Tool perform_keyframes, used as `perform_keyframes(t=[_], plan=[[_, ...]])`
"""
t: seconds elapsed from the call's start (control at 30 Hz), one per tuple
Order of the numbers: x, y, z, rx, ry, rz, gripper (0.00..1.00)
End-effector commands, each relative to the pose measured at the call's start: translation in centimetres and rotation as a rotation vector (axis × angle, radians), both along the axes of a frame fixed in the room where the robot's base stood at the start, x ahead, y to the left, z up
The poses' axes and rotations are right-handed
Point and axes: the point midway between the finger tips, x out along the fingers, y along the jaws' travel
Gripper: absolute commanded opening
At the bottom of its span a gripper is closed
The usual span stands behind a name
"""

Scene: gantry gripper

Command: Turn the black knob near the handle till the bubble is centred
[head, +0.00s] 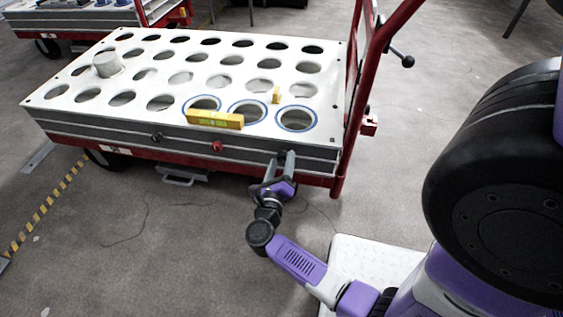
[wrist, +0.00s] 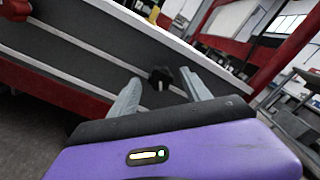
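The black knob (wrist: 160,77) sits on the grey side of the cart near the handle end; in the wrist view it shows between my two fingertips. My gripper (head: 280,159) is open, its fingers on either side of the knob with gaps visible. Whether the tips reach past the knob I cannot tell. A long yellow spirit level (head: 215,119) lies on the white top near the front edge. A small yellow level (head: 276,95) stands farther right. The bubbles are too small to read.
The cart's white top (head: 60,102) has rows of round holes, some blue-rimmed, and a grey cylinder (head: 107,64). A red knob (head: 217,146) and another black knob (head: 157,137) are on the same side. The red handle (head: 374,62) rises at right.

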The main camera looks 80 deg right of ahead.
Motion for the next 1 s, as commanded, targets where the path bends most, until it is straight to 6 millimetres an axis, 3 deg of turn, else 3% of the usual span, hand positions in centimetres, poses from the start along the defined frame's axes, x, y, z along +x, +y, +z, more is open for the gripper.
perform_keyframes(t=[0.33, 0.73, 1.0], plan=[[0.0, 0.4, 0.2, -0.001, 0.0, -0.002, 0.56], [-0.4, 6.3, 0.2, -0.001, 0.0, 0.002, 0.56], [-0.6, 7.8, 0.1, -0.001, -0.001, 0.0, 0.56]])
